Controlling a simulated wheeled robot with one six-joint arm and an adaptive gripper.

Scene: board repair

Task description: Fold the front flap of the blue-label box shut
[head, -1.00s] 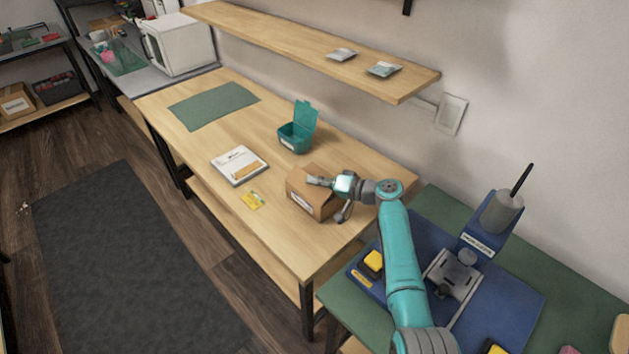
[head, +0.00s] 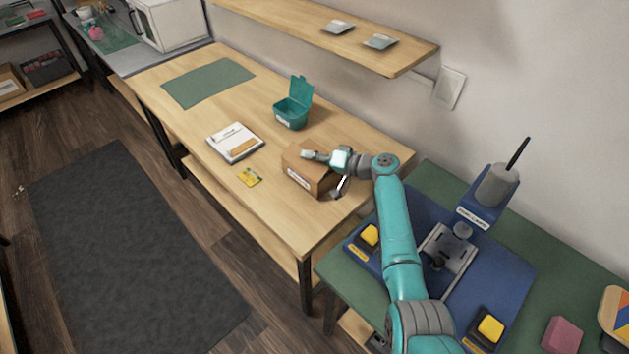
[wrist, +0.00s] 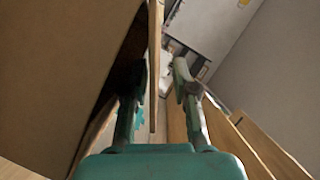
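A brown cardboard box (head: 296,181) stands near the right end of the wooden table. A pale label shows on its left-facing side; its colour is too small to tell. My gripper (head: 308,155) is at the top of the box in the head view and covers part of it. In the wrist view, a large cardboard face (wrist: 55,70) fills the left. A thin cardboard flap (wrist: 155,60), seen edge-on, stands between the two fingers of my gripper (wrist: 160,78). The fingers are apart, with a visible gap on the right of the flap.
A teal open-lidded bin (head: 291,115), a white notebook or packet (head: 235,143) and a yellow card (head: 250,177) lie on the wooden table (head: 235,205). A shelf (head: 330,40) hangs above its back. A green mat (head: 208,83) covers the far end. A blue station (head: 480,215) stands at right.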

